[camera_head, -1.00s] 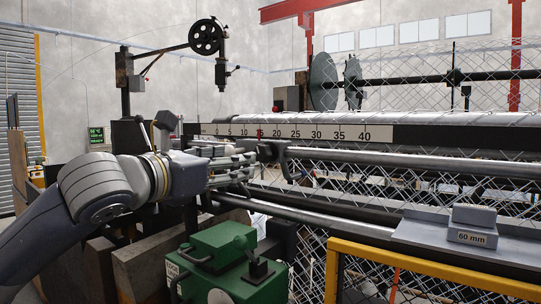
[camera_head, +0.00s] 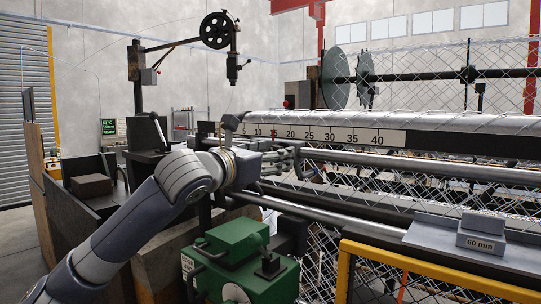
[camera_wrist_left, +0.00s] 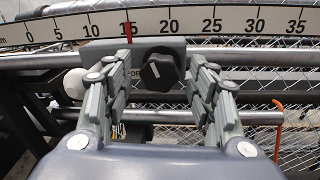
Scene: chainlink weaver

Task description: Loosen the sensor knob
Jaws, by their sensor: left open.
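The sensor knob (camera_wrist_left: 160,72) is a black lobed knob with a white line, on a grey block below the ruler in the left wrist view. My left gripper (camera_wrist_left: 161,60) is open, with one finger on each side of the knob. Gaps show between the fingers and the knob. In the head view my left gripper (camera_head: 284,162) is in front of the machine below the ruler, and its fingers hide the knob. The ruler (camera_head: 330,136) has a red mark at 15. My right gripper is in neither view.
Steel rails (camera_head: 410,165) run along the machine to the right, with chain-link mesh around them. A green box with a handle (camera_head: 235,262) stands below my left arm. A yellow frame (camera_head: 420,268) and a block marked 60 mm (camera_head: 482,240) are at the right front.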

